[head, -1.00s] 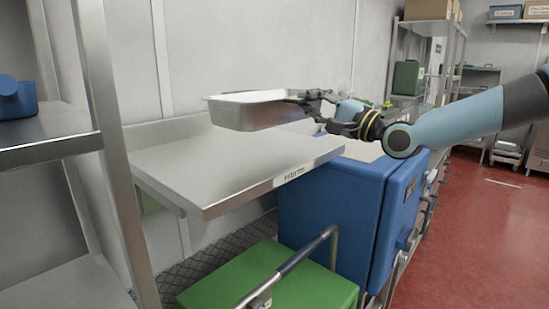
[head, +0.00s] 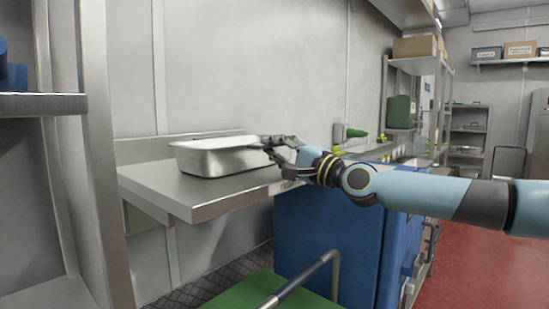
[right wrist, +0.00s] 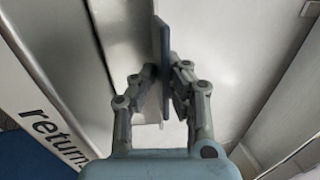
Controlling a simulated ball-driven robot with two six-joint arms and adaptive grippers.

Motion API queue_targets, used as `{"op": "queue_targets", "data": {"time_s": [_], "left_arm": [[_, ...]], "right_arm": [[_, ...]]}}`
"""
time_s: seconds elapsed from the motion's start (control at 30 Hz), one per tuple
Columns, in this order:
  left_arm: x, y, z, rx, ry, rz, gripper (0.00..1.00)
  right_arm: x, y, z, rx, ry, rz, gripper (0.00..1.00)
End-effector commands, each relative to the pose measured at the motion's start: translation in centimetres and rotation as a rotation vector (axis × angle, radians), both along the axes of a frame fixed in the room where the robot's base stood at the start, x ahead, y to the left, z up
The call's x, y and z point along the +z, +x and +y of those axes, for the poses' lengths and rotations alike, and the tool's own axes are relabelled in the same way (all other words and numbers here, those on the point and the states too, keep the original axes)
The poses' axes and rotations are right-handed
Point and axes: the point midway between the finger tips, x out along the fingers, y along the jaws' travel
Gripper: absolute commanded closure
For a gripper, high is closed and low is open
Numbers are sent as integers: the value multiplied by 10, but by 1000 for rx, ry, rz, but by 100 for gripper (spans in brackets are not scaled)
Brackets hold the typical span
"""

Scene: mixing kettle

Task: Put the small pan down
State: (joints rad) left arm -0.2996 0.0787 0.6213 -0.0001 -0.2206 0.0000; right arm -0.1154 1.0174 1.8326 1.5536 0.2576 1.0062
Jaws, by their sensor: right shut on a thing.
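The small pan (head: 212,161) is a shallow steel rectangular tray. In the head view it is level over the steel shelf (head: 155,181), its base appearing to touch the shelf top. My right gripper (head: 272,143) comes in from the right and is shut on the pan's right end. In the right wrist view the fingers (right wrist: 166,70) are closed together at the pan's wall (right wrist: 235,50), and the shelf's front edge with its "returns" label (right wrist: 52,130) runs along the left. My left gripper is not in view.
The wall stands right behind the shelf. A metal rack post (head: 98,150) rises at the left. A blue cabinet (head: 325,240) and a green-topped cart with a handle (head: 300,280) stand below. Bare shelf shows left of the pan.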

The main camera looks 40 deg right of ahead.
Motion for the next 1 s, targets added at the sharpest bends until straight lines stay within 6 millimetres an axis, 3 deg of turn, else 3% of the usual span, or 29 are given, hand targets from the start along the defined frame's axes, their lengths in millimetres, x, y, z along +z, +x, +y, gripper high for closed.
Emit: {"op": "queue_targets", "data": {"time_s": [0.37,0.4,0.57,0.9,1.0], "left_arm": [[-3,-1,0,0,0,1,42],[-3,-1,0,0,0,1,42],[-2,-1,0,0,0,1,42],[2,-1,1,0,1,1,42],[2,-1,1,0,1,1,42]], "right_arm": [[-2,0,0,0,-2,-5,100],[-4,0,0,0,-2,-1,89],[-3,0,0,0,-1,-1,68],[2,0,0,1,-1,-2,68],[-2,-8,-1,0,-6,2,68]]}}
